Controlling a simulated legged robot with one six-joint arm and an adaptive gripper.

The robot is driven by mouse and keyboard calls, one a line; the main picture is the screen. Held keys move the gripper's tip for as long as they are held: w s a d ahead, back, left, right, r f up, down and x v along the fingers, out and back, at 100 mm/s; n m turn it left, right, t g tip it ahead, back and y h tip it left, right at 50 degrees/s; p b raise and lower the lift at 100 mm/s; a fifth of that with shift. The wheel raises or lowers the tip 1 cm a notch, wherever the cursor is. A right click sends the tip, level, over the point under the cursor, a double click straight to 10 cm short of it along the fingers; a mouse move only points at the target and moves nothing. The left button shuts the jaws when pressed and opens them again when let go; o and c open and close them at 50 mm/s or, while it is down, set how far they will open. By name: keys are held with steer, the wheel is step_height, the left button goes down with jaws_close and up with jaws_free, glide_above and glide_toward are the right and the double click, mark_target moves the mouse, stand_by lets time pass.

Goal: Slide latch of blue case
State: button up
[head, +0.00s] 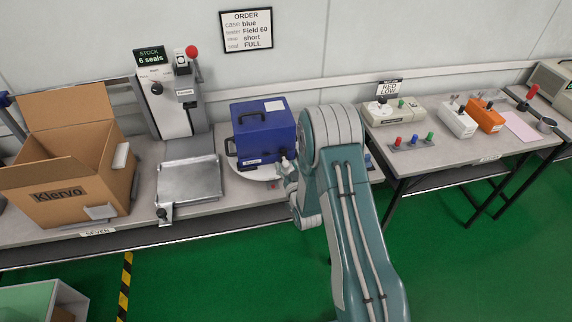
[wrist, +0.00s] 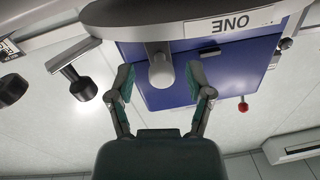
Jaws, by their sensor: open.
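The blue case (head: 263,128) stands on a round white plate (head: 238,168) on the left bench, with dark handles on its top and left side. My gripper (head: 284,166) is at the case's front right lower corner, partly hidden by my arm. In the wrist view, which looks upside down, the open fingers (wrist: 163,90) stand on either side of a grey rounded knob (wrist: 162,72), apart from it. The blue case (wrist: 205,72) fills the view behind, with a small dark piece (wrist: 231,58) on it. I cannot tell whether either is the latch.
A press with a red knob (head: 175,105), a metal tray (head: 190,182) and an open cardboard box (head: 65,160) stand left of the case. The right bench (head: 455,150) holds testers (head: 486,115) and coloured knobs. An order sign (head: 246,31) hangs above.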

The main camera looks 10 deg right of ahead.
steer(key=shift+w+a, duration=0.1)
steer(key=shift+w, duration=0.25)
jaws_close()
steer(key=a, duration=0.6)
jaws_free()
steer(key=shift+a, duration=0.1)
